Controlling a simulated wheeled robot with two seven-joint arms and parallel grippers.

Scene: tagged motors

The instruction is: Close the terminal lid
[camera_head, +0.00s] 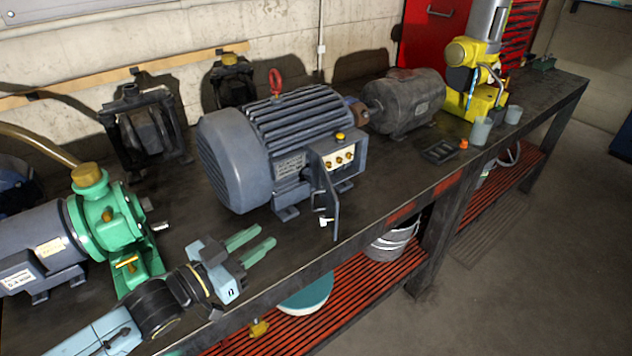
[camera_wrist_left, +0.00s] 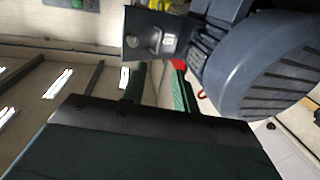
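The large blue-grey motor (camera_head: 285,140) stands on the bench, with its terminal box (camera_head: 350,162) facing the front edge. The box is open and brass terminals show inside. The terminal lid (camera_head: 331,208) stands swung out from the box's left side, with a small white tag at its lower end. My left gripper (camera_head: 260,243) is open and empty, to the left of the lid and apart from it, near the bench's front edge. In the left wrist view the motor (camera_wrist_left: 265,65) is at upper right. A grey panel there looks like the lid (camera_wrist_left: 155,32). My right gripper is out of view.
A green pump with a grey motor (camera_head: 105,225) stands left, close behind my left arm. A darker grey motor (camera_head: 405,102), a yellow machine (camera_head: 470,75) and grey cups (camera_head: 481,130) are to the right. The bench's front edge (camera_head: 400,205) runs just in front of the lid.

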